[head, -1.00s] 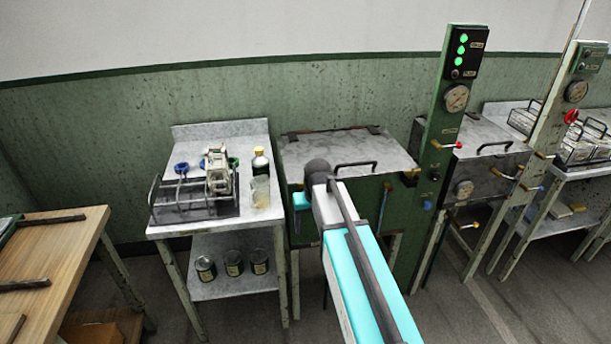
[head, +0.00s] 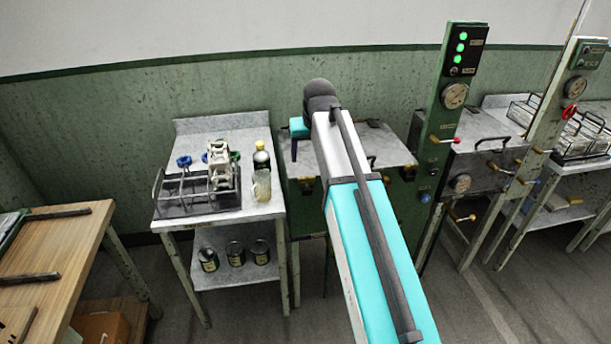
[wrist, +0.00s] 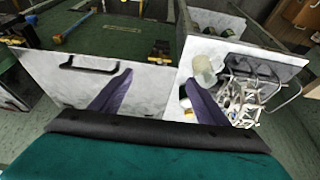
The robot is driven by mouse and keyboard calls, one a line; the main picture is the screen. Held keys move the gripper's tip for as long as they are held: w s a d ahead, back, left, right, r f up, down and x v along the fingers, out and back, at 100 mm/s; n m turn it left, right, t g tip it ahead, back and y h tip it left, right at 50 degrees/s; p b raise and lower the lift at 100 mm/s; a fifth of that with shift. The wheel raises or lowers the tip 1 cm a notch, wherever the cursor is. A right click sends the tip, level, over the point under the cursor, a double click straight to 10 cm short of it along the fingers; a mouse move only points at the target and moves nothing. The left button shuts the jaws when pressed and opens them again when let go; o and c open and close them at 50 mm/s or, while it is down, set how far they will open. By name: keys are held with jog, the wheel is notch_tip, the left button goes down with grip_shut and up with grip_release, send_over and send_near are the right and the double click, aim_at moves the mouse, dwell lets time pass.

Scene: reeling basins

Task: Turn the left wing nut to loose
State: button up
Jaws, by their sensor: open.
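A metal rack (head: 180,205) stands on the small grey table in the head view. A blue knob (head: 184,161) sits at its left, the likeliest left wing nut. Another blue part shows beside a pale mechanism (head: 220,166), and a green knob (head: 235,156) is at the right. The angle of the knobs is too small to read. My gripper (wrist: 159,77) is open and empty in the wrist view. In the head view it is right of the rack, over the lidded basin and partly hidden by my arm. The rack (wrist: 245,95) is right of the fingers in the wrist view.
A dark bottle (head: 261,158) and a pale jar (head: 262,186) stand right of the rack. Several cans (head: 235,253) sit on the lower shelf. The basin lid (head: 375,150) has a raised handle. A green post (head: 448,110) with a gauge stands to the right.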

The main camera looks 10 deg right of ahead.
aim_at(306, 177)
jog(key=shift+p+x, duration=2.2)
jog(key=shift+x, duration=4.75)
jog(key=c, duration=1)
jog(key=shift+a, duration=0.15)
jog(key=shift+c, duration=0.2)
